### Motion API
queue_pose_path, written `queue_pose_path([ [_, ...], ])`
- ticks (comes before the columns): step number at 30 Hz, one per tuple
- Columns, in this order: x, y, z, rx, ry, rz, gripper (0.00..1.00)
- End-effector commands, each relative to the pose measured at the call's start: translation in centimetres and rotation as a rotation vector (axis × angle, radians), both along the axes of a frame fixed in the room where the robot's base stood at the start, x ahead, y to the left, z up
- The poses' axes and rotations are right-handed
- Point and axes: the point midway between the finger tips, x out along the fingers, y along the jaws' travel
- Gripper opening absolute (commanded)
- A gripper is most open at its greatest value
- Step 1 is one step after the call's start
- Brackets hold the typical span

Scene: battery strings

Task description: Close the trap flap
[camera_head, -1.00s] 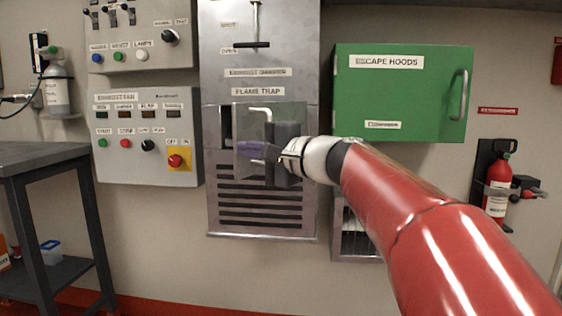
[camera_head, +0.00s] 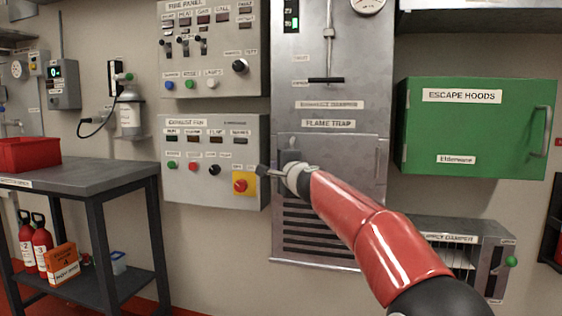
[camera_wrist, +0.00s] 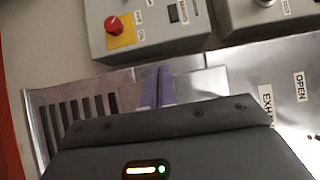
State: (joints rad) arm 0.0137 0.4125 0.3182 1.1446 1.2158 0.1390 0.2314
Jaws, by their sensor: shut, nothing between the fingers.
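The flame trap (camera_head: 345,160) is a metal panel under its printed label in the head view. Its flap face looks flat and flush with the housing, though my wrist covers part of it. A small grey plate (camera_head: 290,156) shows at its left side, just above my wrist; I cannot make out the handle. My gripper (camera_head: 263,171) is at the panel's left edge, pointing left towards the fan box. In the wrist view its purple fingers (camera_wrist: 159,82) are together and empty, over bare metal.
The exhaust fan box (camera_head: 225,155) with a red knob (camera_head: 240,186) is close left of my gripper. The slotted grille (camera_head: 310,235) is below. A green escape hoods cabinet (camera_head: 475,130) and the supply damper (camera_head: 450,238) are right. A workbench (camera_head: 100,173) stands left.

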Motion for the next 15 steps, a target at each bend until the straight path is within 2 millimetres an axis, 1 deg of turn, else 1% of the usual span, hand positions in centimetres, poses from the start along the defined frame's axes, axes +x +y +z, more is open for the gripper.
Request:
queue_pose_path([
  [1, 1.0, 0.0, 0.3, 0.001, 0.002, 0.0, 0.0],
  [6, 3.3, -0.1, 0.2, 0.001, 0.001, 0.0, 0.0],
  [9, 4.2, -0.2, 0.1, 0.0, 0.001, 0.0, 0.0],
  [15, 5.0, -0.3, 0.0, 0.0, 0.0, 0.001, 0.0],
])
